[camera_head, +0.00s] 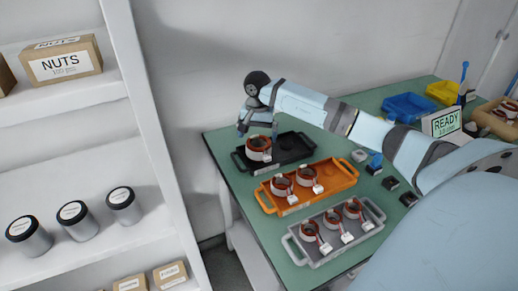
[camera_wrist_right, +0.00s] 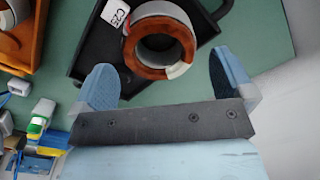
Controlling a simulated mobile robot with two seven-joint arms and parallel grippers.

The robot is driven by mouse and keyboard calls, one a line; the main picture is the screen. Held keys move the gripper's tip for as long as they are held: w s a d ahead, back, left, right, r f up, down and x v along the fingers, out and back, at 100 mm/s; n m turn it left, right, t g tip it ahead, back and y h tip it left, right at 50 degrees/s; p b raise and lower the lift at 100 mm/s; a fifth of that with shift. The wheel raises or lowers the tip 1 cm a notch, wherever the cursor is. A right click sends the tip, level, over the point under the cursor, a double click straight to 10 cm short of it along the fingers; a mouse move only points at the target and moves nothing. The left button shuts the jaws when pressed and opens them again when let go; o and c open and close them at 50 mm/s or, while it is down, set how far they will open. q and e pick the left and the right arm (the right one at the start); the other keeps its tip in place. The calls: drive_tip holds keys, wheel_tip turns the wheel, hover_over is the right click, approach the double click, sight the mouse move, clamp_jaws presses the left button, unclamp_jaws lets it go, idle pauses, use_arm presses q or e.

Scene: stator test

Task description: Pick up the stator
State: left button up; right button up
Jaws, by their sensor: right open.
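A stator (camera_head: 258,144), a white ring with copper windings and red wire, sits in the black tray (camera_head: 291,149) at the back left of the green table. It also shows in the right wrist view (camera_wrist_right: 186,38), with a white label tag at its upper left. My right gripper (camera_head: 258,127) is open and empty just above this stator. In the right wrist view its two fingers (camera_wrist_right: 160,62) stand apart, one toward each side of the ring's near edge. Whether they touch it I cannot tell. My left gripper is in neither view.
An orange tray (camera_head: 343,182) holds two stators, and a grey tray (camera_head: 318,258) in front holds several more. Small connectors, a blue bin (camera_head: 408,106), a yellow bin (camera_head: 442,93) and a READY display (camera_head: 446,122) lie to the right. A white shelf (camera_head: 80,107) stands left.

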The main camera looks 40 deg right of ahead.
sight(259, 144)
drive_tip(key=f, duration=0.5)
drive_tip(key=shift+d, duration=0.2)
drive_tip(key=shift+r, duration=0.1)
drive_tip(key=c, duration=1.1)
drive_tip(key=shift+c, duration=0.8)
drive_tip(key=shift+r, duration=0.15)
